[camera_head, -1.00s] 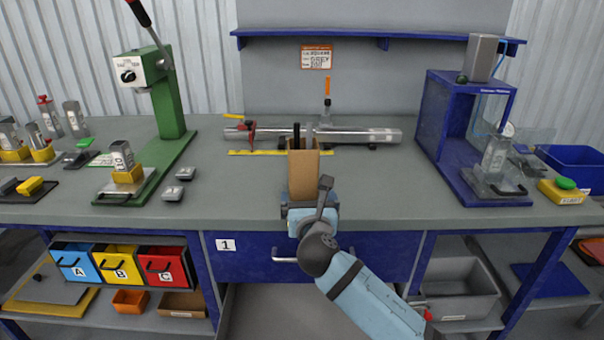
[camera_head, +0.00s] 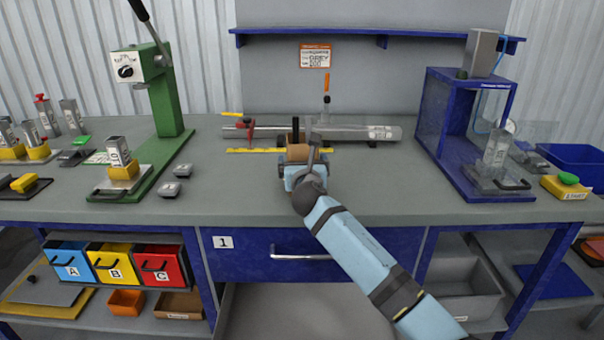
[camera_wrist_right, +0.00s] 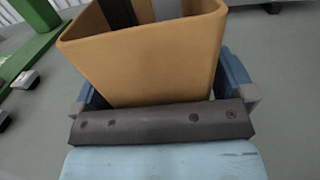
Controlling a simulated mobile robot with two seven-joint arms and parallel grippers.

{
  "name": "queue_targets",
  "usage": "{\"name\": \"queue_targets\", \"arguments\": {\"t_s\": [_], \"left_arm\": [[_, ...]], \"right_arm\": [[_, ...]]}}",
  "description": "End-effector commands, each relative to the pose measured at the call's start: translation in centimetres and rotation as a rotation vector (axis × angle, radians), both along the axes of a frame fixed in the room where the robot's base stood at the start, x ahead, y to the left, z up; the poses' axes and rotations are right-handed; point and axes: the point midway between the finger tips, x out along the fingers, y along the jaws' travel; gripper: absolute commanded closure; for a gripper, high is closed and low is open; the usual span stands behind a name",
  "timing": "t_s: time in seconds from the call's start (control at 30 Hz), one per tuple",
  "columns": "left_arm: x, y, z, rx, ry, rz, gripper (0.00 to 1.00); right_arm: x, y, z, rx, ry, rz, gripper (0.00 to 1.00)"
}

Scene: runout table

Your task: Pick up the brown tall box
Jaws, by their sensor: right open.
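The brown tall box (camera_head: 298,153) stands on the grey workbench, open at the top, with a dark and a grey strip sticking up out of it. In the head view my right gripper and wrist hide its lower part. My right gripper (camera_head: 302,172) is low in front of the box, jaws open. In the right wrist view the box (camera_wrist_right: 150,60) fills the middle, with a blue finger at either side of it; whether they touch it I cannot tell. My left gripper is not in view.
A green press (camera_head: 165,100) stands left, a blue frame (camera_head: 440,120) right.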

Motion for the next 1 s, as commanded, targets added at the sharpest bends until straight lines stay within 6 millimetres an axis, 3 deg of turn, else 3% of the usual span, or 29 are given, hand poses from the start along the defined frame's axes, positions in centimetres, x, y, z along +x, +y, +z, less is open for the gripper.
{"name": "queue_targets", "arguments": {"t_s": [0.3, 0.37, 0.5, 0.83, 1.0], "left_arm": [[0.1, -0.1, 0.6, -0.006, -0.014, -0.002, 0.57], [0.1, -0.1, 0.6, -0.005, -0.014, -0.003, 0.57], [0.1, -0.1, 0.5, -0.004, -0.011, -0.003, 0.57], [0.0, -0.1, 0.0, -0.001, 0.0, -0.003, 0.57], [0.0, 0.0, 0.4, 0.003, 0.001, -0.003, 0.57]], "right_arm": [[0.8, 0.1, 0.0, 0.001, 0.0, 0.0, 0.0], [0.8, 0.1, 0.0, 0.001, 0.0, 0.0, 0.11], [0.8, 0.1, 0.0, 0.001, 0.001, 0.0, 0.44], [0.8, 0.1, 0.3, 0.001, 0.0, 0.0, 0.45], [0.8, 0.1, 1.7, 0.001, -0.002, 0.001, 0.45]]}}
